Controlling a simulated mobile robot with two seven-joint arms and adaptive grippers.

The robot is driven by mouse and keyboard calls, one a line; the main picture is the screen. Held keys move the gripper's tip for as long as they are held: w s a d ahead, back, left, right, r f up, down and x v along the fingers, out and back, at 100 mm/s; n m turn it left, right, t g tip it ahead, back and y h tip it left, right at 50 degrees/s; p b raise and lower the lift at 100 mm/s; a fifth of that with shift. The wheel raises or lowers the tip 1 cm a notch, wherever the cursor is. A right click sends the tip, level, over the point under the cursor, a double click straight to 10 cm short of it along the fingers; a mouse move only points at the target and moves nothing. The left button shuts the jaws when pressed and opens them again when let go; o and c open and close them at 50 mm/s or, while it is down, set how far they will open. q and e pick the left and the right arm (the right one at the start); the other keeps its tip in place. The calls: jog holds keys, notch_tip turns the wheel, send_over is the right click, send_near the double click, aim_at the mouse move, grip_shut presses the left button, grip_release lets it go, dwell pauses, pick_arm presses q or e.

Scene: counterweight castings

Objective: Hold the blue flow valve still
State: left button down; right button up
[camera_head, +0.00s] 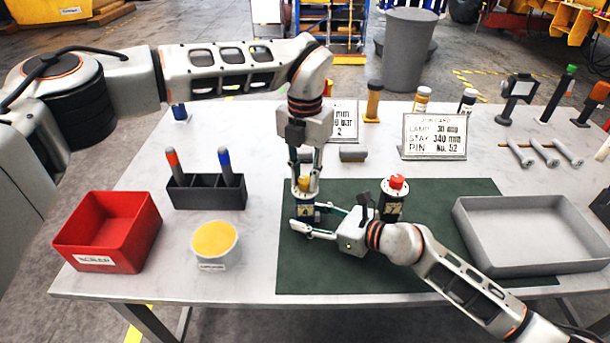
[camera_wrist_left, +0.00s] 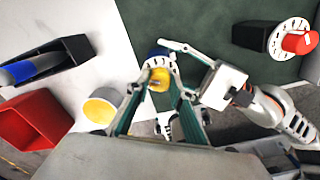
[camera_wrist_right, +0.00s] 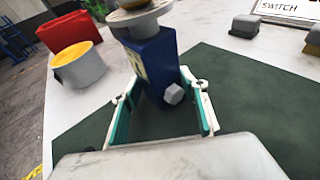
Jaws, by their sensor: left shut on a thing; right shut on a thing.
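The blue flow valve (camera_head: 305,213) stands upright near the left edge of the green mat (camera_head: 345,272). It has a pale dial and a yellow knob (camera_head: 304,184) on top, and the knob also shows in the left wrist view (camera_wrist_left: 159,80). My left gripper (camera_head: 305,178) comes down from above and is shut on the yellow knob. My right gripper (camera_head: 312,222) reaches in low from the right and is shut on the blue body. In the right wrist view the blue body (camera_wrist_right: 153,62) is between its fingers, with a grey hex bolt facing the camera.
A red bin (camera_head: 130,245), a yellow-topped round tub (camera_head: 214,262) and a black marker holder (camera_head: 207,196) are at left. A grey tray (camera_head: 535,268) is at right, signs (camera_head: 434,136) behind.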

aim_at(305, 179)
pick_arm(q)
jog(key=shift+f, duration=0.1)
jog(key=c, duration=1.8)
grip_release()
jog(key=shift+o, duration=0.2)
notch_tip(305, 179, up, 12)
pick_arm(e)
jog(key=o, duration=1.7)
